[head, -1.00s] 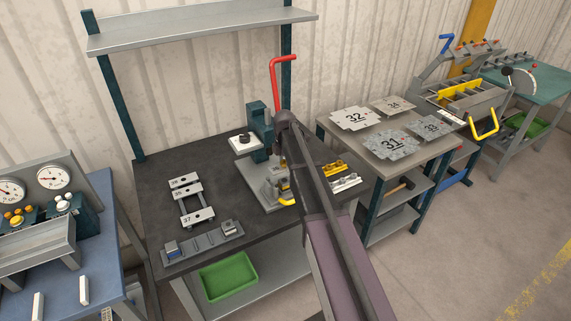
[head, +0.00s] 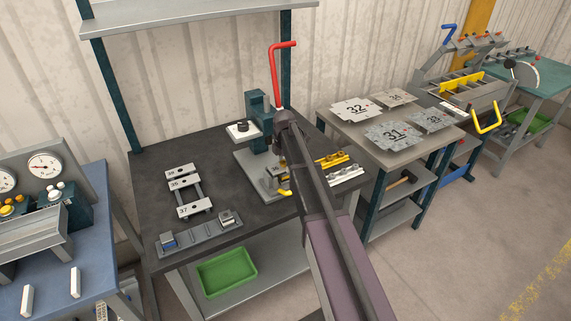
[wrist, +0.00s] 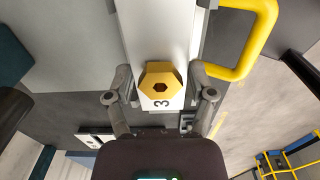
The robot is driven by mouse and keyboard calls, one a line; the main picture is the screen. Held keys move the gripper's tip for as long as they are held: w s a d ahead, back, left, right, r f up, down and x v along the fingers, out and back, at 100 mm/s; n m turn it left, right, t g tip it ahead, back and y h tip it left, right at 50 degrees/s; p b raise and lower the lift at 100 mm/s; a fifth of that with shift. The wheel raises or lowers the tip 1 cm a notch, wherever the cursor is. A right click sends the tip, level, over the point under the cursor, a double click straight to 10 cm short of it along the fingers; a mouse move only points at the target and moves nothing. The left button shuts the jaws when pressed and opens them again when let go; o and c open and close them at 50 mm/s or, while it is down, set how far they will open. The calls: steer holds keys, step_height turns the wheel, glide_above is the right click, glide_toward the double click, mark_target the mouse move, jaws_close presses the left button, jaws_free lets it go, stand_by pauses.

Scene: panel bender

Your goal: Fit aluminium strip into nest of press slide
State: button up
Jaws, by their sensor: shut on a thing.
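In the wrist view the fingers of my gripper (wrist: 160,84) are shut on the sides of a pale aluminium strip (wrist: 174,103) marked with a 3. A yellow hexagonal piece with a dark hole (wrist: 160,80) lies over the strip and hides part of its marking. A wider light-grey surface runs away above it; I cannot tell whether the strip sits in the nest. A yellow handle (wrist: 268,40) is right of the fingers. In the head view the press (head: 259,125) with a red lever (head: 274,85) stands on the dark bench. My arm hides my gripper and much of the slide there.
Several numbered strips, including 37 (head: 190,212), lie on a rack left of the press. A grey fixture (head: 198,239) lies in front of them. Yellow (head: 332,160) and white pieces lie right of my arm. A green bin (head: 226,272) stands below.

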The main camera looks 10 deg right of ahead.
steer(key=shift+f+b, duration=0.3)
steer(key=shift+f, duration=0.25)
steer(key=shift+f+b, duration=0.25)
steer(key=shift+b, duration=0.05)
stand_by(0.6)
steer(key=o, duration=1.1)
steer(key=shift+o, duration=0.2)
